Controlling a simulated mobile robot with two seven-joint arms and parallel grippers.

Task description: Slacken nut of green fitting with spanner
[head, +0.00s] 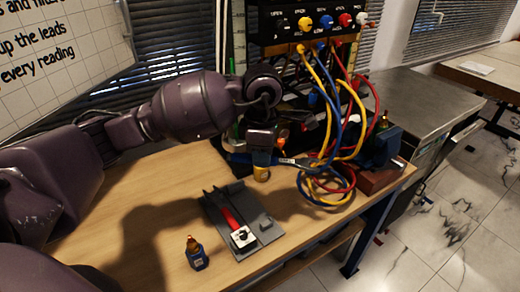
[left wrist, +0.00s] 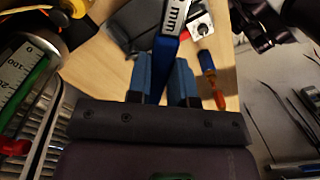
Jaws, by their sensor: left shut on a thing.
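My left gripper (head: 262,152) is in front of the rig, above the back of the wooden table. In the left wrist view the gripper (left wrist: 164,62) has its blue fingers shut on a blue spanner (left wrist: 172,32) with a white "mm" label. In the head view the blue spanner (head: 288,162) sticks out to the right of the fingers. I cannot make out its jaw end or whether it touches a nut. I cannot pick out the green fitting or its nut; my arm and gripper cover part of the rig. My right gripper is not in view.
Yellow, blue and red hoses (head: 345,135) hang from the black panel (head: 283,24) and coil at the right.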

